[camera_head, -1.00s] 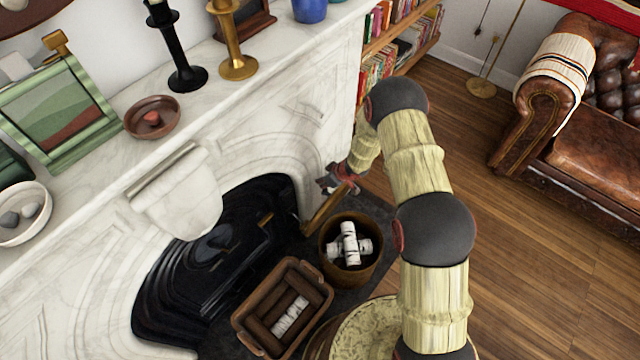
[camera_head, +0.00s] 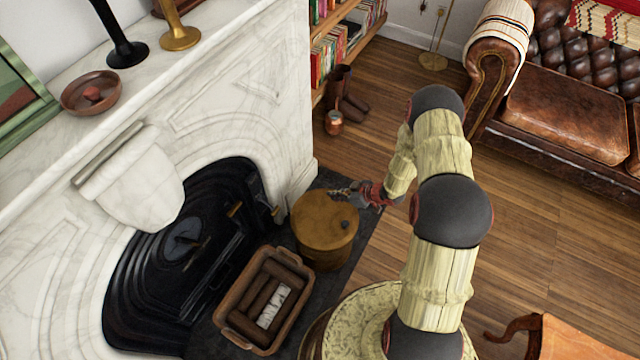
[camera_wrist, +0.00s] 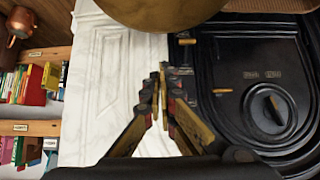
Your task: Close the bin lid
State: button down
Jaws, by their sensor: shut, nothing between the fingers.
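The bin (camera_head: 326,250) is a round brass-coloured bucket standing on the dark hearth slab, right of the fireplace opening. Its lid (camera_head: 322,216) lies flat over the top, and the inside is hidden. A small dark knob shows on the lid's right side. My gripper (camera_head: 338,191) is shut and empty, just above the lid's far edge in the head view; I cannot tell if it touches. In the wrist view my gripper (camera_wrist: 163,85) shows its fingers together, with the brass bin (camera_wrist: 165,10) at the top edge.
A brown crate (camera_head: 240,327) of logs stands left of the bin. The black fireplace (camera_head: 150,290) and marble surround (camera_head: 240,100) are to the left. A copper jug (camera_head: 334,122) stands by the bookshelf. Wooden floor (camera_head: 530,230) is open to the right.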

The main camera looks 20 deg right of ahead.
jog(key=s+d+f+b, duration=0.2)
jog(key=s+d+f, duration=0.2)
jog(key=f, duration=0.2)
jog(key=b, duration=0.3)
send_over(353, 229)
jog(key=f, duration=0.8)
jog(key=shift+w+a, duration=0.15)
jog(key=shift+w, duration=0.2)
jog(key=shift+s+f+b, duration=0.25)
jog(key=shift+f+b, duration=0.2)
jog(key=shift+f, duration=0.3)
jog(key=shift+f, duration=0.1)
jog(key=shift+s, duration=0.1)
